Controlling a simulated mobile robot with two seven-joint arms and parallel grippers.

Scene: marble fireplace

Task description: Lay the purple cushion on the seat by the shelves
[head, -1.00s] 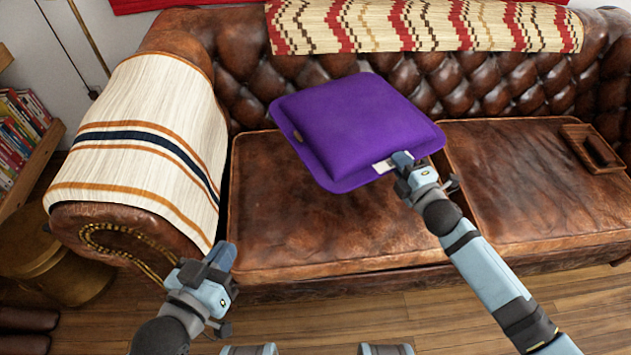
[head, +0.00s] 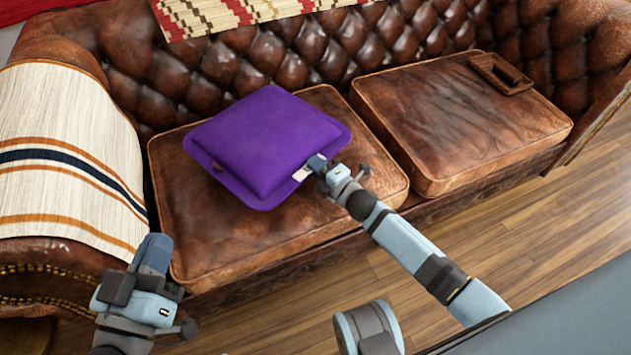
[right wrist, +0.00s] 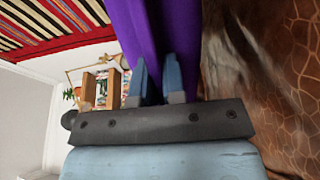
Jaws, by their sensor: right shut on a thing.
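The purple cushion (head: 268,140) is flat side down over the left seat (head: 215,250) of the brown leather sofa. I cannot tell whether it touches the leather or hangs just above it. My right gripper (head: 318,167) is shut on the cushion's near right edge, beside a white tag (head: 301,174). In the right wrist view the cushion (right wrist: 138,28) runs between the fingers (right wrist: 154,80). My left gripper (head: 152,254) is in front of the sofa's left arm, holding nothing visible; its finger gap is not clear.
A striped blanket (head: 62,150) covers the sofa's left arm. The right seat (head: 455,115) holds a brown tray (head: 500,72) at its back. A patterned throw (head: 225,14) lies over the backrest. Wooden shelving (right wrist: 88,92) shows in the right wrist view.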

